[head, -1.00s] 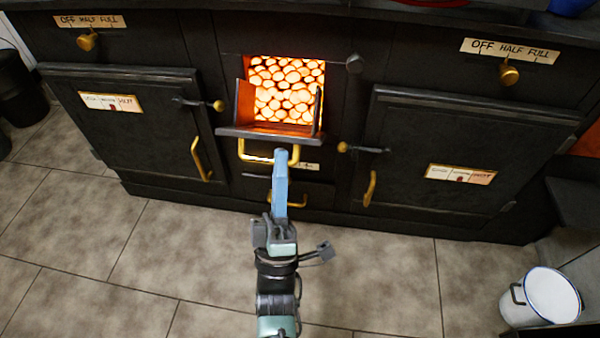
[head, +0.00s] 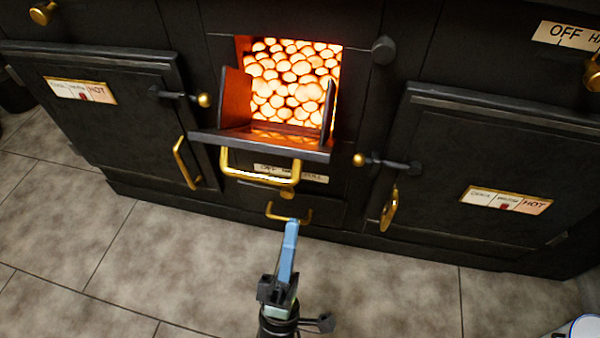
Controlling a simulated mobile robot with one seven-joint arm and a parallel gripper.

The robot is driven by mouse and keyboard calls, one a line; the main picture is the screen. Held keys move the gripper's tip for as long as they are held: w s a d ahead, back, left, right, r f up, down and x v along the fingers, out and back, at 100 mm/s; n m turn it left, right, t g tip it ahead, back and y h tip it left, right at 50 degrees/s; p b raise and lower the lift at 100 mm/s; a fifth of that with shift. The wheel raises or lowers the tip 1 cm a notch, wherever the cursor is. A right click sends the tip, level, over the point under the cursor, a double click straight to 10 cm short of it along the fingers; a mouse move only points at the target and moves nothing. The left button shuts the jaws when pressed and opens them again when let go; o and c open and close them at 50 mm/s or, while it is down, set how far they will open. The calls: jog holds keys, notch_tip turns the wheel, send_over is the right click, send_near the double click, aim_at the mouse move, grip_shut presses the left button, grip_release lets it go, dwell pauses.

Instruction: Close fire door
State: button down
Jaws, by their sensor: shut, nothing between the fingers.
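The fire door (head: 262,147) in the middle of the black stove is open, tilted outward at the top like a hopper with side plates. Glowing coals (head: 292,85) show behind it. Its brass handle (head: 261,176) hangs on the front, below the door's front edge. My gripper (head: 291,224), with blue fingers, is shut and empty. It is below and in front of the fire door handle in the picture. Its tip appears just under a smaller lower brass handle (head: 289,218); I cannot tell whether they touch.
Shut oven doors flank the fire opening, the left one (head: 115,130) and the right one (head: 470,180), each with a brass handle and a latch. A white bucket (head: 585,327) stands at the lower right edge. The tiled floor (head: 190,260) before the stove is clear.

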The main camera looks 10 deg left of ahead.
aim_at(300, 172)
jog(key=b+x, duration=0.1)
jog(key=x, duration=0.8)
jog(key=shift+w, duration=0.1)
jog(key=shift+r+p, duration=0.2)
jog(key=shift+p, duration=0.1)
